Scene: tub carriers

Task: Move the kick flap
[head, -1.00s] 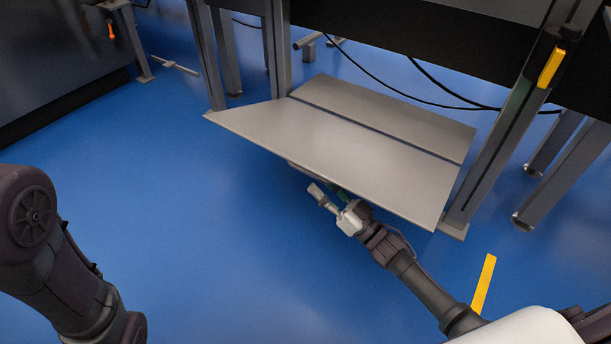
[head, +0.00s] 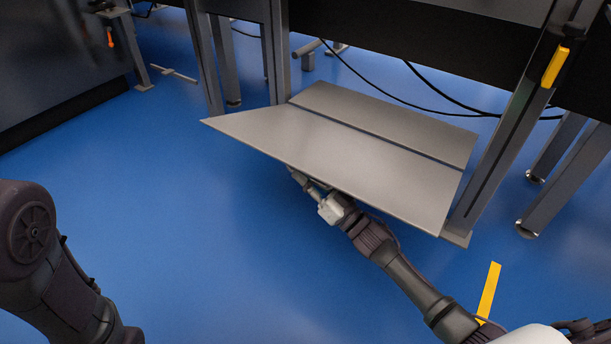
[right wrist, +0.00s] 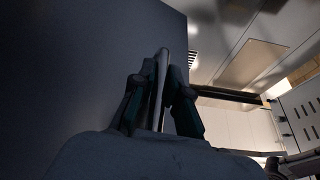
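The kick flap (head: 335,151) is a wide, flat grey panel low in the metal frame, sloping toward me in the head view. My right gripper (head: 305,182) is at its near lower edge, with the fingers partly hidden beneath the panel. In the right wrist view a dark flat surface, likely the flap's underside, fills the left. There the two fingers of my right gripper (right wrist: 160,95) stand on either side of a narrow pale bar. I cannot tell whether they grip it. My left arm shows at the left, but its gripper is outside the picture.
A second grey panel (head: 390,119) lies behind the flap, across a narrow gap. A grey post (head: 510,135) with a yellow part (head: 555,67) stands at the right. Black cables run behind. The blue floor (head: 190,220) is clear in front, with a yellow strip (head: 488,291) at the right.

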